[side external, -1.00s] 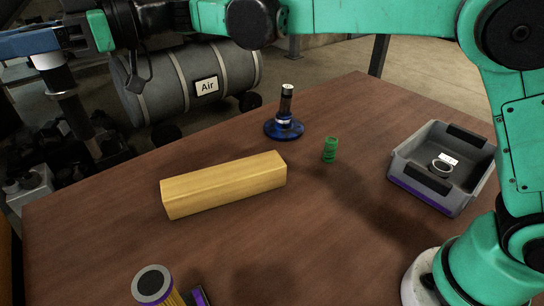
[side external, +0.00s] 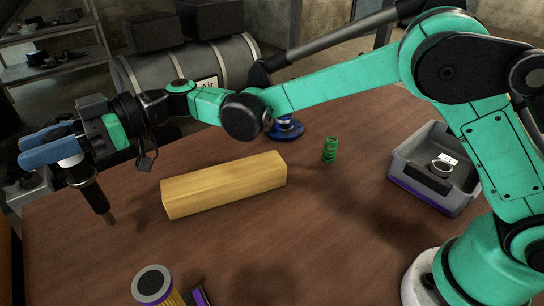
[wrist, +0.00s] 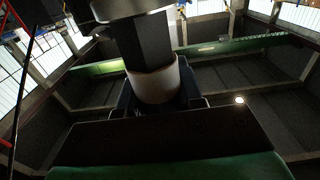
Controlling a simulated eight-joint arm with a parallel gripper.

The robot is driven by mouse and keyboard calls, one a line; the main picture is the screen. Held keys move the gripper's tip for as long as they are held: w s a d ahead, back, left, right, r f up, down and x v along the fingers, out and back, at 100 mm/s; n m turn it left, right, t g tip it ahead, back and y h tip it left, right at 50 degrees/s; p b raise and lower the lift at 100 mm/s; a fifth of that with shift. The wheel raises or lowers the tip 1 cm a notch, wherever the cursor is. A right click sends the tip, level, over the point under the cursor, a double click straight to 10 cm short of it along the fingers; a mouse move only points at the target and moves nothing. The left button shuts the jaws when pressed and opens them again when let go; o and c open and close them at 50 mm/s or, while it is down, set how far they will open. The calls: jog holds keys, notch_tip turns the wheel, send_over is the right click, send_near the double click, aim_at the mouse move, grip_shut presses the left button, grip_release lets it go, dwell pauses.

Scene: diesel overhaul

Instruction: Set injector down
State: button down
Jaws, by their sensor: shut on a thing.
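The injector (side external: 95,197) is a dark, narrow cylinder with a white collar, at the left in the side external view. My gripper (side external: 52,150) has blue fingers shut around it near the collar. The injector hangs below the fingers, slightly tilted, its thin tip near the table's left edge. I cannot tell whether the tip touches the wood. In the wrist view the injector's dark body (wrist: 140,45) and white collar stand between the fingers (wrist: 158,92).
A yellow block (side external: 222,185) lies mid-table. A green spring (side external: 329,151), a grey bin (side external: 432,193) holding a ring, and a blue round base (side external: 286,130), partly hidden by my arm, are to the right. A purple-trimmed filter (side external: 154,284) stands at the front.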

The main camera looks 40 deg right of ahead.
notch_tip(320, 180, down, 9)
jog(key=shift+r, duration=0.15)
dwell(0.4)
jog(key=c, duration=0.6)
grip_release()
jog(key=shift+f, duration=0.2)
jog(key=shift+o, duration=0.2)
jog(key=s+d+r+m+t+h, duration=0.1)
jog(key=d+m+h, duration=0.3)
jog(key=d, duration=0.5)
jog(key=s+d+r+m+t+h, duration=0.1)
jog(key=d+r+m+t+h, duration=0.2)
jog(key=d, duration=0.6)
jog(key=shift+s+m+h, duration=0.3)
jog(key=shift+m+h, duration=0.5)
jog(key=shift+m, duration=0.2)
jog(key=shift+o, duration=0.4)
jog(key=s+d+f+m+t+h, duration=0.1)
jog(key=s+d+m+h, duration=0.3)
jog(key=d, duration=0.4)
jog(key=s+d+f+m+t+h, duration=0.1)
jog(key=s+d+m+t+h, duration=0.1)
jog(key=s+d+m+h, duration=0.3)
jog(key=d, duration=0.4)
jog(key=shift+s+f, duration=0.25)
jog(key=shift+s, duration=0.1)
